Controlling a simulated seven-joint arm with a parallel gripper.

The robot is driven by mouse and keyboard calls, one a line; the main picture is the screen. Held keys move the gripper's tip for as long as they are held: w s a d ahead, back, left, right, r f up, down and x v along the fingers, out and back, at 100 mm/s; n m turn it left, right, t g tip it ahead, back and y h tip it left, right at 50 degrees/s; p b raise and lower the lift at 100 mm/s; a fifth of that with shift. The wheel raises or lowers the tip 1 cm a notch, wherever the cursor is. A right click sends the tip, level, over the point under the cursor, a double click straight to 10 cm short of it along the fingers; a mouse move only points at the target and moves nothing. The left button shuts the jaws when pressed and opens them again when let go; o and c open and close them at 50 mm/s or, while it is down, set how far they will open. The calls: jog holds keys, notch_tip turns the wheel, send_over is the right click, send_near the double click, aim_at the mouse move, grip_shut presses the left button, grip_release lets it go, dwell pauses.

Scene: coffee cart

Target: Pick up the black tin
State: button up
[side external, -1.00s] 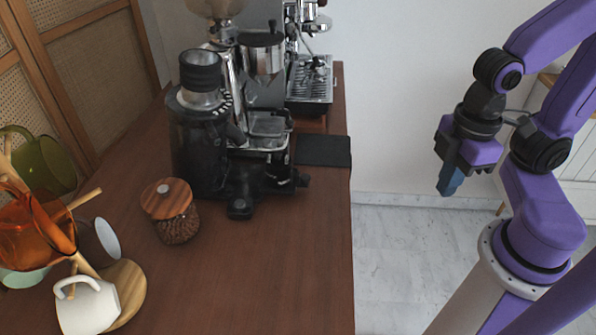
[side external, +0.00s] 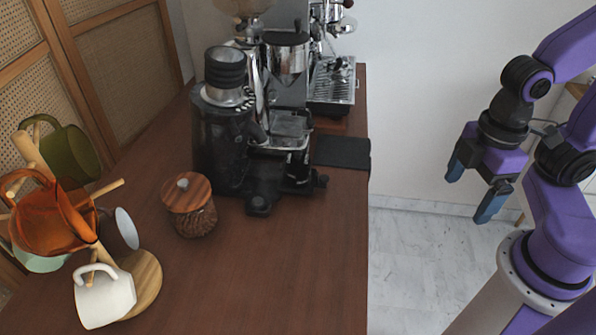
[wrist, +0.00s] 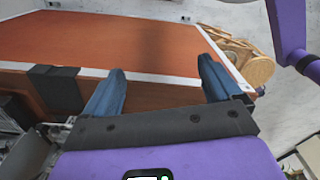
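My gripper (side external: 472,197) is open and empty, off the right side of the wooden counter (side external: 290,265) in the side external view. Its two blue fingers are well apart. In the wrist view my gripper (wrist: 160,85) also shows open, with nothing between the fingers. I cannot make out a distinct black tin in either view. A ribbed black cylinder with a silver collar (side external: 226,68) stands atop the black grinder (side external: 220,140), but I cannot tell that it is a tin.
A glass jar with a wooden lid (side external: 188,193) stands on the counter. A mug tree holds several cups, including a white mug (side external: 105,297). An espresso machine's drip tray (side external: 332,85) is behind. A black mat (side external: 342,152) lies at the right edge. The front counter is clear.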

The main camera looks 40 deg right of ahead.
notch_tip(320, 180, up, 7)
jog(key=m, duration=3)
send_over(298, 154)
jog(key=f, duration=1.7)
jog(key=shift+w+d, duration=0.2)
jog(key=shift+w, duration=0.05)
jog(key=c, duration=1.2)
jog(key=shift+r, duration=0.1)
